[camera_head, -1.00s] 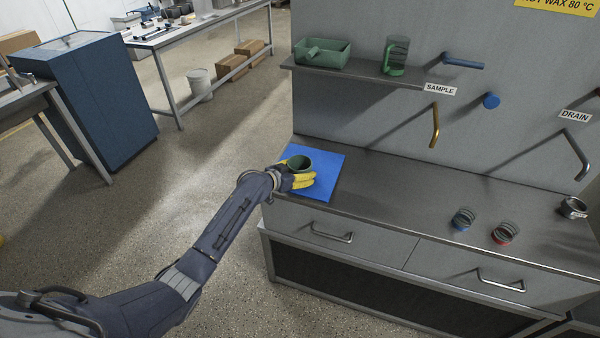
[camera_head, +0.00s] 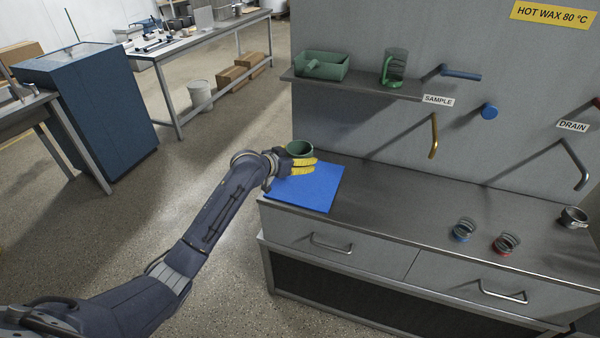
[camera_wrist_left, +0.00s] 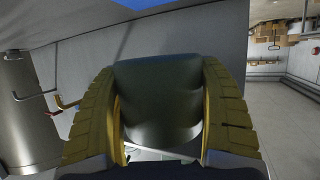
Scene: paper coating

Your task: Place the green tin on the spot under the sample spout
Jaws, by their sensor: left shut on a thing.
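The green tin (camera_head: 299,148) is held in my left gripper (camera_head: 303,167), whose yellow fingers are shut around it. In the head view the tin is above the blue mat (camera_head: 318,192) near its back edge, and looks raised off it. In the left wrist view the tin (camera_wrist_left: 158,100) sits between both yellow fingers. The sample spout (camera_head: 434,137) is a brass pipe under the SAMPLE label (camera_head: 438,100), to the right of the tin. No marked spot shows clearly on the counter below it. My right gripper is not in view.
The steel counter (camera_head: 385,199) is bare between the mat and the blue (camera_head: 462,231) and red (camera_head: 506,243) banded coils. A steel cup (camera_head: 574,217) stands at right by the drain spout (camera_head: 575,166).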

